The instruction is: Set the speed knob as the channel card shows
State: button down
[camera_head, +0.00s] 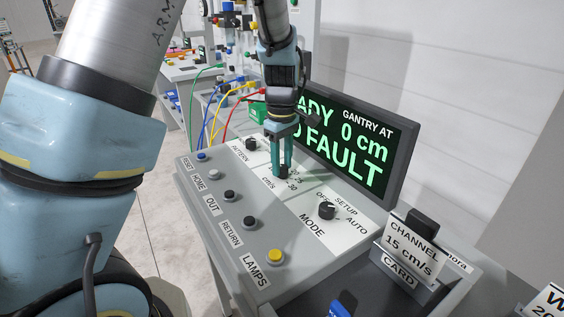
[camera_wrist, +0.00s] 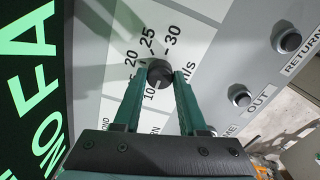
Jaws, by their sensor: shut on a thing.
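The speed knob (camera_wrist: 160,73) is a dark round knob on a scale marked cm/s, with 10, 20, 25 and 30 readable around it. My gripper (camera_wrist: 158,78) comes down from above, its two teal fingers shut on opposite sides of the knob. In the head view my gripper (camera_head: 282,170) covers most of the knob and part of the scale. I cannot clearly read which number the knob's pointer faces. The channel card (camera_head: 410,246) reads "CHANNEL 15 cm/s" and stands upright in a holder labelled CARD at the right.
The mode knob (camera_head: 327,210) and the pattern knob (camera_head: 251,144) sit on either side. Several push buttons, including a yellow lamps button (camera_head: 274,256), line the panel's left edge. A screen (camera_head: 350,145) behind shows 0 cm and green fault text. Coloured cables lie at the back.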

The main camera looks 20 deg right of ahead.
aim_at(282, 167)
dwell(0.4)
jog(key=m, duration=0.4)
jog(key=shift+b, duration=0.3)
jog(key=shift+m, duration=2.4)
jog(key=shift+c, duration=2.3)
grip_release()
jog(key=shift+r+b, duration=0.1)
jog(key=shift+b, duration=0.2)
notch_tip(282, 167, up, 11)
jog(key=b, duration=0.2)
